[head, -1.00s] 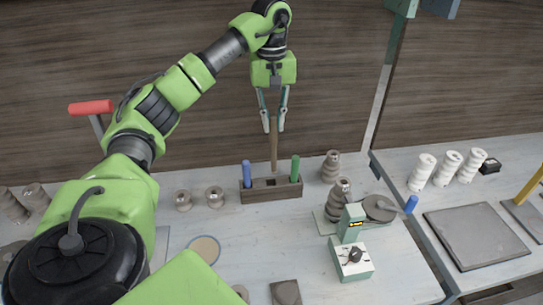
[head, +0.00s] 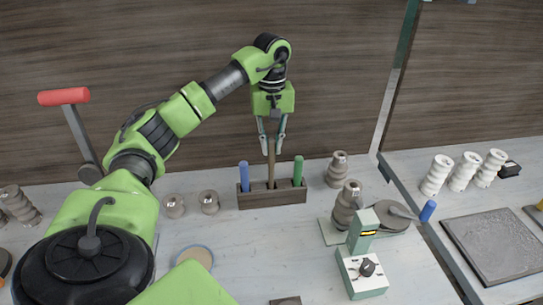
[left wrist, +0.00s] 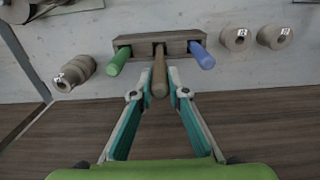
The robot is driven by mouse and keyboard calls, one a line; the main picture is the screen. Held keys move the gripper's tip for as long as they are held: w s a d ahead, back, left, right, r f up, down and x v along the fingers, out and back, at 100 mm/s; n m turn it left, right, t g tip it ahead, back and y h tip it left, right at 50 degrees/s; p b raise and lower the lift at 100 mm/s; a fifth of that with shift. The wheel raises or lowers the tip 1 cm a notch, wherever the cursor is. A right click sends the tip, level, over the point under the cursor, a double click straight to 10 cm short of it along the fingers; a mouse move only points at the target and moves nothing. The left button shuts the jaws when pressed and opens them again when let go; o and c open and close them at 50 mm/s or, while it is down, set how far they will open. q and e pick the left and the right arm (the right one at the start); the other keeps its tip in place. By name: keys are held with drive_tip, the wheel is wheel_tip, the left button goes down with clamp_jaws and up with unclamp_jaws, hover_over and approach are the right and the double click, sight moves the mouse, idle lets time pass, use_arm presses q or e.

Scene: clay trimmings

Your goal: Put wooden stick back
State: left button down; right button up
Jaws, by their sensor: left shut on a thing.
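The wooden stick (head: 271,172) is brown and stands upright between the fingers of my left gripper (head: 272,148), which is shut on its upper part. Its lower end reaches the middle slot of a dark wooden holder (head: 285,196); how deep it sits I cannot tell. A blue-handled tool (head: 244,174) stands in the slot on the left and a green-handled one (head: 298,170) in the slot on the right. The left wrist view shows the stick (left wrist: 159,78) lined up with the middle slot of the holder (left wrist: 176,38). My right gripper is not in view.
Two small clay spools (head: 209,202) lie left of the holder. Stacked clay pieces (head: 338,170) stand close on its right. A green-and-white device (head: 361,262) and a grey disc (head: 393,217) are at front right. The table in front of the holder is mostly clear.

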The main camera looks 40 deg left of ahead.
sight(271, 165)
use_arm(q)
wheel_tip(271, 165, down, 4)
drive_tip(key=shift+r+p, duration=0.25)
drive_tip(key=shift+p, duration=0.15)
drive_tip(key=shift+f, duration=0.45)
drive_tip(key=c, duration=2)
unclamp_jaws()
drive_tip(key=shift+f, duration=0.1)
drive_tip(key=shift+o, duration=0.2)
